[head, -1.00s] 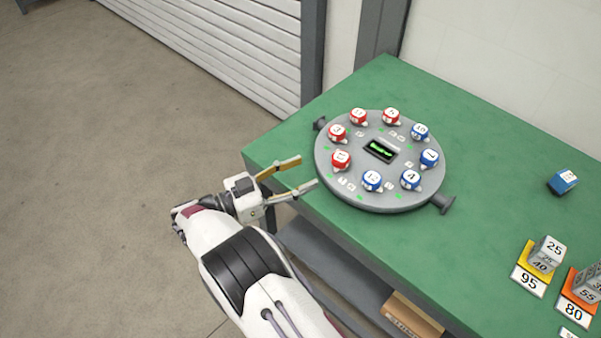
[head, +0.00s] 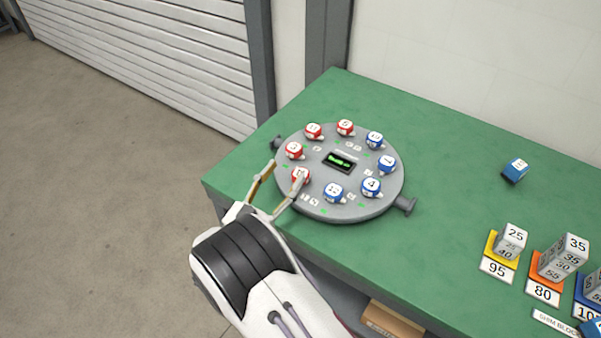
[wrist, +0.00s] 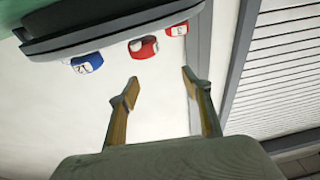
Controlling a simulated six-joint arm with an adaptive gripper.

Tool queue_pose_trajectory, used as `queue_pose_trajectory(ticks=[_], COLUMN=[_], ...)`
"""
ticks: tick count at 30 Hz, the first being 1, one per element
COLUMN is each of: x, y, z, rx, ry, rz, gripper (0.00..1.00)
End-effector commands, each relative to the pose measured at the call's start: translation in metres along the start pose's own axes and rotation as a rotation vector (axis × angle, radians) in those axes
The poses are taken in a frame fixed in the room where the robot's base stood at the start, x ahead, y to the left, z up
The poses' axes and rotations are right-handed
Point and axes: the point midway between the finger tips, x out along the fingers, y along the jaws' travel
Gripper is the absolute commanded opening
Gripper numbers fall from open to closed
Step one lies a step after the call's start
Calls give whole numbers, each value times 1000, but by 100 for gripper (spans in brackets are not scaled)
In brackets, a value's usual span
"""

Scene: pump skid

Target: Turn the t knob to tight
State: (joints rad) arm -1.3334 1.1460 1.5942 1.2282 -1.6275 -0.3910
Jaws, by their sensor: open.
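A round grey dial plate (head: 318,205) on the green table carries a ring of red and blue knobs around a small display (head: 341,162) with green text. The knob markings are too small for me to tell which is the t knob. My gripper (head: 286,172) is open at the plate's left edge, its fingers by the near-left red knob (head: 300,174), which one finger partly hides. Another red knob (head: 294,150) sits just behind. In the wrist view, my open gripper (wrist: 160,82) has nothing between its fingers; a red knob (wrist: 143,47) and a blue knob (wrist: 87,63) show beyond.
Numbered grey blocks (head: 510,241) stand on coloured pads at the right. Side handles (head: 403,205) stick out from the plate. A cardboard box (head: 388,320) sits below the table.

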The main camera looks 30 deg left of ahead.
Motion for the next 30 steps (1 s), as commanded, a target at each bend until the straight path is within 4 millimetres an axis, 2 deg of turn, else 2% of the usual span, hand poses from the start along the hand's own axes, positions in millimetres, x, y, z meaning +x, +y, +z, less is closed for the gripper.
queue_pose_trajectory(ticks=[8,18,30], x=[2,-12,-22], y=[16,38,47], z=[6,20,26], rx=[10,32,45], ry=[-32,-132,-182], rz=[-165,-344,-403], gripper=[49,49,49])
